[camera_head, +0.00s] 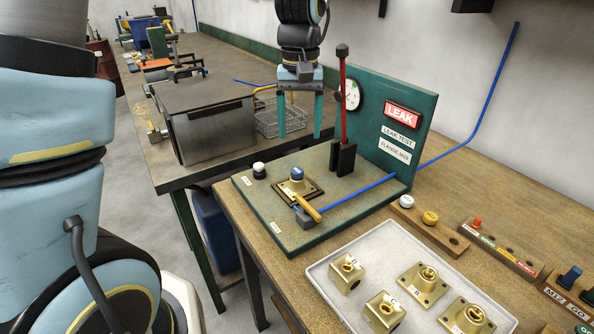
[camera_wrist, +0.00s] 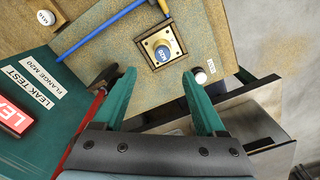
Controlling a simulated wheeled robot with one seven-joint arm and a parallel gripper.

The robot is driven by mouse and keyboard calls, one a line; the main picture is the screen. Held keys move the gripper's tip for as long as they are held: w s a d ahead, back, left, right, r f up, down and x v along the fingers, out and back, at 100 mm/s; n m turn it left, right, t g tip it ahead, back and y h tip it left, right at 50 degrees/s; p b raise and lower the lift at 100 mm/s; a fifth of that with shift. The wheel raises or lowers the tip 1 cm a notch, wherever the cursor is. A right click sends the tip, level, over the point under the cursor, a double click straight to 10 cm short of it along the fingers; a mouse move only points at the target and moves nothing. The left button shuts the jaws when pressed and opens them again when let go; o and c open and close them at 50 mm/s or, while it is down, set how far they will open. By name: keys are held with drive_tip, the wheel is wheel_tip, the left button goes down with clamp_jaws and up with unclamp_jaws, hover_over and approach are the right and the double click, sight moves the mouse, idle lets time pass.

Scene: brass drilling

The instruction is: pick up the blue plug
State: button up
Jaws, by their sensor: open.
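The blue plug (camera_head: 297,173) sits on a square brass flange (camera_head: 285,190) on the green-edged test board. In the wrist view the blue plug (camera_wrist: 162,54) shows its round top with white lettering, framed by the brass flange (camera_wrist: 146,46). My gripper (camera_head: 300,134) points down, open and empty, above and behind the plug in the head view. In the wrist view my gripper (camera_wrist: 159,74) has its two green fingers spread, with the plug just beyond the gap between the tips. The fingers look apart from the plug.
A red lever (camera_head: 343,100) and upright green panel (camera_head: 412,120) rise at the right. A tray (camera_head: 330,281) of brass parts is in front.

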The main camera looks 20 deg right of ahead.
drive_tip(key=p, duration=0.1)
hover_over(297, 170)
drive_tip(key=f, duration=0.4)
drive_tip(key=shift+s+d+f, duration=0.15)
drive_tip(key=shift+s+f, duration=0.15)
drive_tip(key=shift+f, duration=0.05)
drive_tip(key=shift+w+a+f+p, duration=0.1)
drive_tip(key=shift+f+p, duration=0.55)
drive_tip(key=shift+f, duration=0.75)
drive_tip(key=shift+w+a+f+p, duration=0.1)
drive_tip(key=shift+f+p, duration=0.5)
drive_tip(key=shift+f, duration=0.8)
clamp_jaws()
